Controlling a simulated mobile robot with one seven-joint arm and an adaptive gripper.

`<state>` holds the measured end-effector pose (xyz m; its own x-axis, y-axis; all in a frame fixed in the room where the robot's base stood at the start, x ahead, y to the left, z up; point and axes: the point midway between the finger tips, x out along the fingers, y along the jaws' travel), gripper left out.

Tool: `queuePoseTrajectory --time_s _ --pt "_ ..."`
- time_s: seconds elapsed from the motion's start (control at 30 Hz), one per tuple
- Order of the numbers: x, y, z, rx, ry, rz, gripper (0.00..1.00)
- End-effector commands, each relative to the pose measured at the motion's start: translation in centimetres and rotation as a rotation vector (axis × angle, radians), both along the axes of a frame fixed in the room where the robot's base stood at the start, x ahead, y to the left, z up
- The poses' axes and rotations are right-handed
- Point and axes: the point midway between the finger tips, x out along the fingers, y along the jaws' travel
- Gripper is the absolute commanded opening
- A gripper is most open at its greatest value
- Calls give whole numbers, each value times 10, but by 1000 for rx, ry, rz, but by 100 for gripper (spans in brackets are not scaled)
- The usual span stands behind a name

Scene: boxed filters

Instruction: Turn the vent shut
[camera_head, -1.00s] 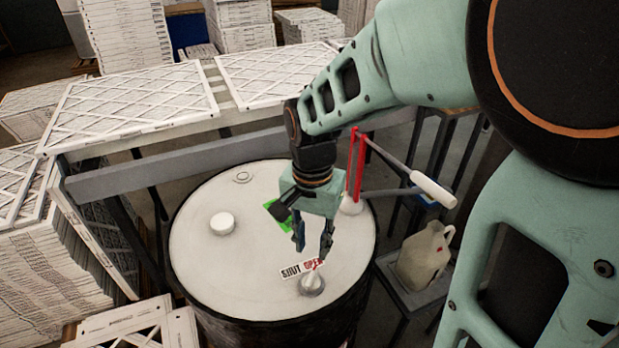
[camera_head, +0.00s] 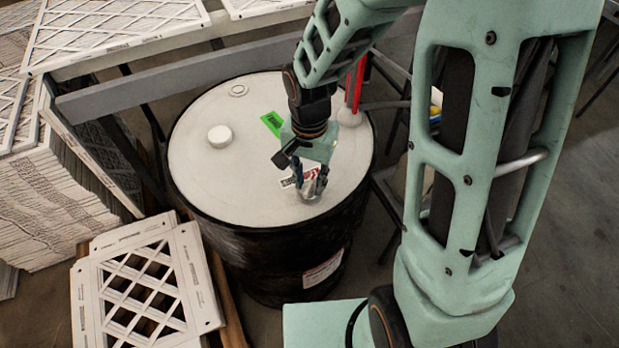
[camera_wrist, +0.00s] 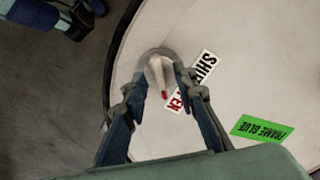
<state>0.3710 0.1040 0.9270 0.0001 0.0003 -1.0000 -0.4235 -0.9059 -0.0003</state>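The vent (camera_head: 311,193) is a small pale knob on the drum lid (camera_head: 245,180), near its front right edge. In the wrist view the vent (camera_wrist: 158,73) has a raised ridge with a red tip, which points toward the red OPEN end of the SHUT/OPEN label (camera_wrist: 197,75). That red word is partly hidden by a finger. My gripper (camera_head: 311,181) points down at the vent. In the wrist view its fingers (camera_wrist: 156,78) stand apart on either side of the ridge, with some gap visible; contact cannot be told.
A white cap (camera_head: 220,136), a green label (camera_head: 272,123) and a red upright part (camera_head: 355,90) are on the lid. A grey rail (camera_head: 170,92) runs behind the drum. Boxed filters (camera_head: 150,290) stand at the front left.

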Motion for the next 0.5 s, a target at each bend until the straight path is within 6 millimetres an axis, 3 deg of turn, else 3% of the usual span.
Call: queuePoseTrajectory --time_s 0.03,0.23,0.5 --pt "0 0 0 0 0 0 23" --pt "0 0 0 0 0 0 1" --pt "0 0 0 0 0 3 0"
